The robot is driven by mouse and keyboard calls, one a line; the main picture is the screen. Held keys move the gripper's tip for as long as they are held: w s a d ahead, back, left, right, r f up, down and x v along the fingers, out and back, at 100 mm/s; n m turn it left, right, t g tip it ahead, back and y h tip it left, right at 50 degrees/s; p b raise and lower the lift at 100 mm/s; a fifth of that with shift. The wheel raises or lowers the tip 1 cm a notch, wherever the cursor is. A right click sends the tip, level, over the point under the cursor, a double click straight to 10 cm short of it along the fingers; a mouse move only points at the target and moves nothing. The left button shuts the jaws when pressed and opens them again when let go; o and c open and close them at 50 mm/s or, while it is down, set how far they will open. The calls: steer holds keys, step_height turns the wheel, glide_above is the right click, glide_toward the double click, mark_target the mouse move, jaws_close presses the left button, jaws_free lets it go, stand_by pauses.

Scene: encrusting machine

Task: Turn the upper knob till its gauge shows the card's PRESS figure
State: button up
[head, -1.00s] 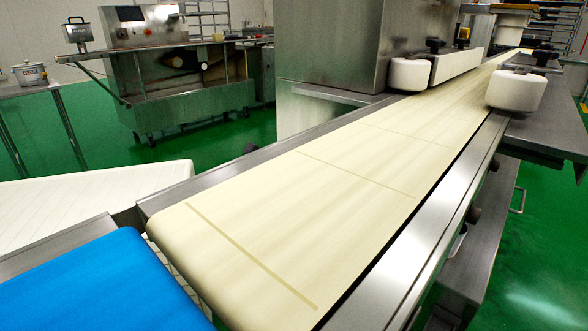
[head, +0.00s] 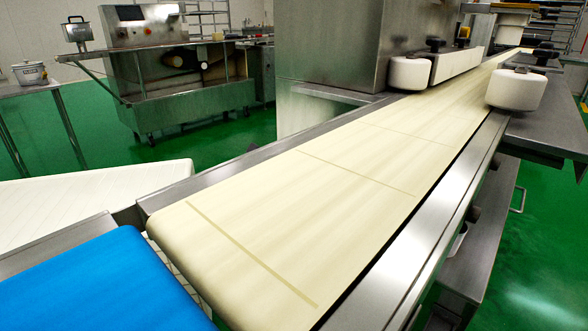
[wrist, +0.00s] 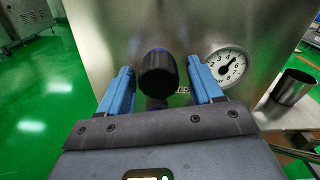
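A black round knob (wrist: 157,75) stands out from a steel panel in the wrist view. My gripper (wrist: 159,66) is open, with one blue finger on each side of the knob. A gap shows on the left; the right finger is close to the knob, and I cannot tell whether it touches. A white round gauge (wrist: 231,66) with a dark needle is right of the knob. Its needle points up and to the right, but the figures are too small to read surely. A second dark shape below the knob is mostly hidden by my gripper. I see no card.
In the wrist view a steel cylinder (wrist: 291,87) stands right of the gauge. In the head view a cream conveyor belt (head: 330,190) runs away from me beside a steel housing (head: 335,45). A blue belt (head: 90,285) is at lower left. Green floor is open at left.

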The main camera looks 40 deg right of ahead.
steer(key=shift+a+r, duration=0.15)
steer(key=shift+a, duration=0.35)
steer(key=a+p, duration=0.2)
steer(key=a, duration=0.4)
steer(key=shift+s+a, duration=0.15)
steer(key=shift+a, duration=0.25)
